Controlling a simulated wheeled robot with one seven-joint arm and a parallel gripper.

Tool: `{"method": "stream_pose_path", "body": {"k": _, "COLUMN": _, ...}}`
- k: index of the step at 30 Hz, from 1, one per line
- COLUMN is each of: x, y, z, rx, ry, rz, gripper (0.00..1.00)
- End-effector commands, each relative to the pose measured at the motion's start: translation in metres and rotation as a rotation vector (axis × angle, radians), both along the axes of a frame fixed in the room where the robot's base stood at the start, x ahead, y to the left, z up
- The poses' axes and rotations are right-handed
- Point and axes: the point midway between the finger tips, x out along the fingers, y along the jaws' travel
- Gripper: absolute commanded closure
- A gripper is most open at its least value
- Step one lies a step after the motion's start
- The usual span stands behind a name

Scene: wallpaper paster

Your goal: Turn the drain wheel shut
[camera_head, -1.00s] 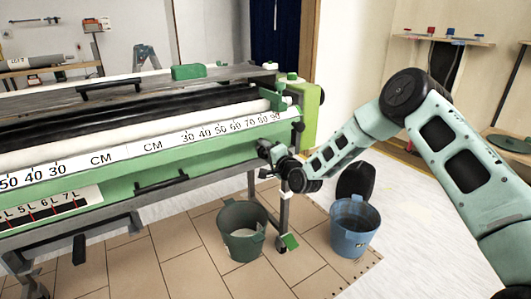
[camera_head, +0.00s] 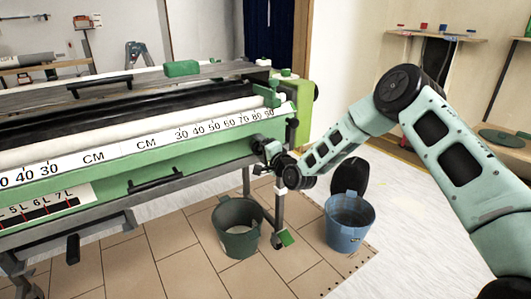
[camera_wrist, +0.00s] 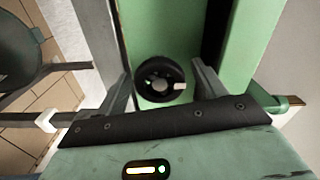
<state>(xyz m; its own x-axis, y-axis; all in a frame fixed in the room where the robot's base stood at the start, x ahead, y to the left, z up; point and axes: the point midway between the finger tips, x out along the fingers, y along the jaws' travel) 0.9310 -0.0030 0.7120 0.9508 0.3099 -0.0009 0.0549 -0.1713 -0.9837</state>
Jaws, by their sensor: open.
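The drain wheel (camera_wrist: 160,79) is a small black round handwheel on the green end of the pasting machine (camera_head: 215,150). In the wrist view it sits between my two fingers, with a pale spot on its right side. My gripper (camera_wrist: 162,88) is open, one finger to the left of the wheel and one to the right, with gaps showing. I cannot tell how deep the fingers reach past the wheel. In the head view my gripper (camera_head: 268,152) is at the machine's right end and largely hides the wheel.
A dark green bucket (camera_head: 238,243) stands on the floor below the machine's right end. A blue bucket (camera_head: 349,230) stands to its right, below my arm. The machine's leg (camera_head: 279,215) stands between them. Open floor lies to the right.

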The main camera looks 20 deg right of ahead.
Motion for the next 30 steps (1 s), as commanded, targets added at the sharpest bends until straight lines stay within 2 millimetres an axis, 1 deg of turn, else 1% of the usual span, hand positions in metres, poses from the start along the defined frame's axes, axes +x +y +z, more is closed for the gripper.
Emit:
{"method": "stream_pose_path", "body": {"k": 5, "x": -0.017, "y": -0.006, "z": 0.0, "rx": -0.001, "ry": 0.003, "rz": -0.001, "gripper": 0.3}}
{"method": "stream_pose_path", "body": {"k": 8, "x": -0.036, "y": -0.013, "z": 0.001, "rx": 0.0, "ry": 0.003, "rz": -0.001, "gripper": 0.3}}
{"method": "stream_pose_path", "body": {"k": 18, "x": -0.113, "y": -0.037, "z": 0.001, "rx": 0.0, "ry": 0.004, "rz": -0.001, "gripper": 0.3}}
{"method": "stream_pose_path", "body": {"k": 21, "x": -0.132, "y": -0.044, "z": 0.0, "rx": 0.001, "ry": 0.004, "rz": -0.001, "gripper": 0.3}}
{"method": "stream_pose_path", "body": {"k": 25, "x": -0.151, "y": -0.049, "z": 0.0, "rx": 0.0, "ry": 0.002, "rz": 0.001, "gripper": 0.3}}
{"method": "stream_pose_path", "body": {"k": 30, "x": -0.163, "y": -0.053, "z": 0.0, "rx": 0.001, "ry": 0.001, "rz": 0.001, "gripper": 0.3}}
